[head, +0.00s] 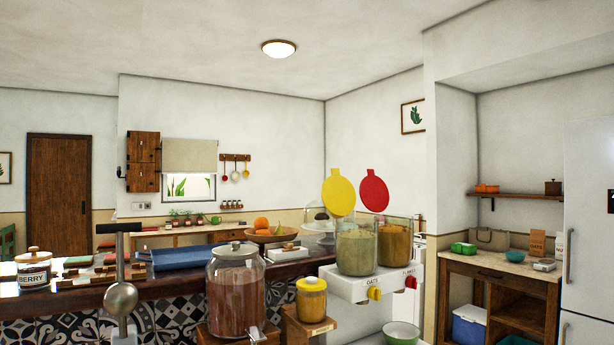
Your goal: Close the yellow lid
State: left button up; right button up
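The yellow lid (338,192) is a round disc with a small tab on top. It stands raised, roughly upright, above the left clear canister (356,250) of a white twin dispenser (350,287). That canister holds greenish-tan contents and its top looks uncovered. A matching red lid (374,192) stands raised above the right canister (394,244), which holds orange-brown contents. A yellow knob (375,293) and a red knob (410,282) are on the dispenser's front. Neither of my grippers is in view.
A large glass jar (236,293) with reddish contents and a small yellow-lidded jar (311,300) stand left of the dispenser. A fruit bowl (268,237) is behind. A green bowl (402,333) is below. The air around the raised lids looks clear.

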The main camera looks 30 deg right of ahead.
aim_at(339, 194)
jog(key=i+j+z, duration=0.1)
jog(key=j+z, duration=0.9)
jog(key=j, duration=0.15)
